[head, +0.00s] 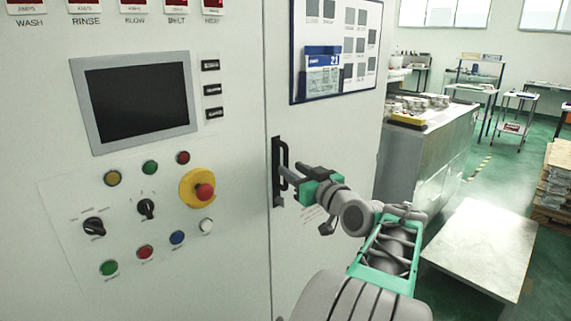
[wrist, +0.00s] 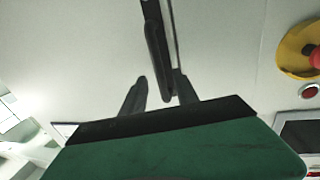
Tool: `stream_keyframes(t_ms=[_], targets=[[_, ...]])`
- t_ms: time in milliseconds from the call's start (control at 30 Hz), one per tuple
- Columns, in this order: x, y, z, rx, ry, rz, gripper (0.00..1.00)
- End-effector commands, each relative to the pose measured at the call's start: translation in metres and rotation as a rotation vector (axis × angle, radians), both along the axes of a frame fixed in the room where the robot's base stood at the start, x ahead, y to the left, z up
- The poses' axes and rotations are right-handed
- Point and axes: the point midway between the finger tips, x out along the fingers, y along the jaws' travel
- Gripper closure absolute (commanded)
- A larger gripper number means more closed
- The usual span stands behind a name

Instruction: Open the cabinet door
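The cabinet door (head: 325,130) is the pale panel right of a thin vertical seam in the head view, and it looks shut. Its black vertical handle (head: 277,165) is near the seam at mid height. My gripper (head: 290,180) is at the handle, reaching in from the right. In the wrist view the handle (wrist: 155,45) runs down from the top, and its lower end lies between the two spread fingers of my gripper (wrist: 158,88). The right finger is close to the handle, and a gap shows at the left finger. I cannot tell whether either touches it.
Left of the seam is a control panel with a dark screen (head: 138,102), knobs and a red emergency button (head: 204,193) on yellow. A notice board (head: 335,50) is on the door's upper part. A metal-sided bench (head: 425,150) and a low pale platform (head: 480,245) stand to the right.

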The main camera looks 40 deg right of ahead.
Motion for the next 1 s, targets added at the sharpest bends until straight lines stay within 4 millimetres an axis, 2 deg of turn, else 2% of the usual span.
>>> stream_keyframes(t_ms=[100, 200, 533, 900, 1000], targets=[[0.024, -0.002, 0.002, 0.002, 0.002, 0.005, 0.64], [0.037, -0.005, 0.002, 0.001, 0.002, 0.003, 0.64], [0.043, -0.007, -0.001, 0.001, 0.003, 0.000, 0.65], [0.042, -0.007, -0.001, 0.001, 0.003, 0.000, 0.95], [0.042, -0.007, -0.001, 0.001, 0.003, 0.000, 1.00]])
